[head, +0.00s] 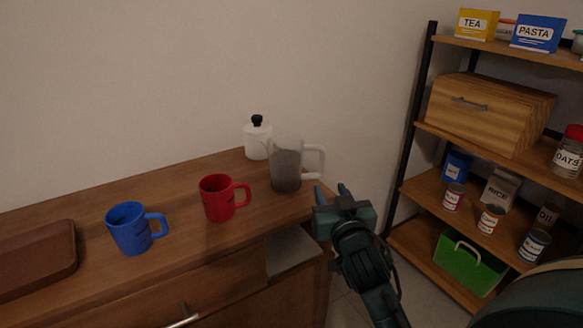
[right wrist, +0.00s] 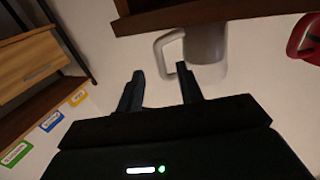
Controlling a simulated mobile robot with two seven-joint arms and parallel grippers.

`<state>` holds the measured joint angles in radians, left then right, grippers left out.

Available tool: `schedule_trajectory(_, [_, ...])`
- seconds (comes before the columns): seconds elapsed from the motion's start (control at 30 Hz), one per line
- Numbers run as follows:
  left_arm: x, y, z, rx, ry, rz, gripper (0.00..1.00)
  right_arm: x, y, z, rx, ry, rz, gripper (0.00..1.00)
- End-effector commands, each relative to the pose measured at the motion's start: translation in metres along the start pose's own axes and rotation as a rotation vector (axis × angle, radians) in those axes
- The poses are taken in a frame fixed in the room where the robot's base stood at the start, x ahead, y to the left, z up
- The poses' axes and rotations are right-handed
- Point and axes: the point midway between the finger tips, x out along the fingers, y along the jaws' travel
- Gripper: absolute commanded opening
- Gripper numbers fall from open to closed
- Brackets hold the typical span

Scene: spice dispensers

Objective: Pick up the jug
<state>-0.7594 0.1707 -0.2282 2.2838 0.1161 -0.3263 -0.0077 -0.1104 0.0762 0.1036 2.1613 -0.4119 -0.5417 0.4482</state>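The jug (head: 286,165) is a clear pitcher with dark contents and a pale handle on its right side. It stands upright at the right end of the wooden cabinet top. It also shows in the right wrist view (right wrist: 207,48), with its handle (right wrist: 168,55) just beyond the fingertips. My right gripper (head: 331,192) is just right of and below the handle in the head view. Its two fingers (right wrist: 158,82) are apart with nothing between them, and a small gap to the handle seems to show. My left gripper is not in view.
A red mug (head: 218,199) and a blue mug (head: 129,230) stand left of the jug. A white bottle with a black top (head: 257,138) is behind it. A brown tray (head: 35,262) lies far left. A shelf unit (head: 415,125) with groceries stands right.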

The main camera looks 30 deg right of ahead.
Motion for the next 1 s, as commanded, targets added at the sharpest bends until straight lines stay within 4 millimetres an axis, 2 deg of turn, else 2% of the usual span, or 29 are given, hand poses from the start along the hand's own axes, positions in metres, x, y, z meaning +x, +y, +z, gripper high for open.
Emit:
schedule_trajectory(0.03, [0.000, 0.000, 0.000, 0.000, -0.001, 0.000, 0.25, 0.011, 0.000, -0.001, -0.002, 0.002, -0.001, 0.37])
schedule_trajectory(0.13, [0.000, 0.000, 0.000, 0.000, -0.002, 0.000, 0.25, 0.028, -0.001, -0.001, -0.002, 0.000, -0.002, 0.37])
schedule_trajectory(0.43, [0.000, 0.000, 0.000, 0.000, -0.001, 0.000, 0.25, 0.053, 0.001, -0.002, -0.002, 0.000, -0.002, 0.37])
schedule_trajectory(0.7, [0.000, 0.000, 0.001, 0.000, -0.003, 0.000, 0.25, 0.091, 0.003, -0.003, -0.001, -0.002, -0.003, 0.37])
schedule_trajectory(1.0, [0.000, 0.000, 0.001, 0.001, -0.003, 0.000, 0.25, 0.096, 0.003, -0.003, -0.001, -0.002, -0.003, 0.37])
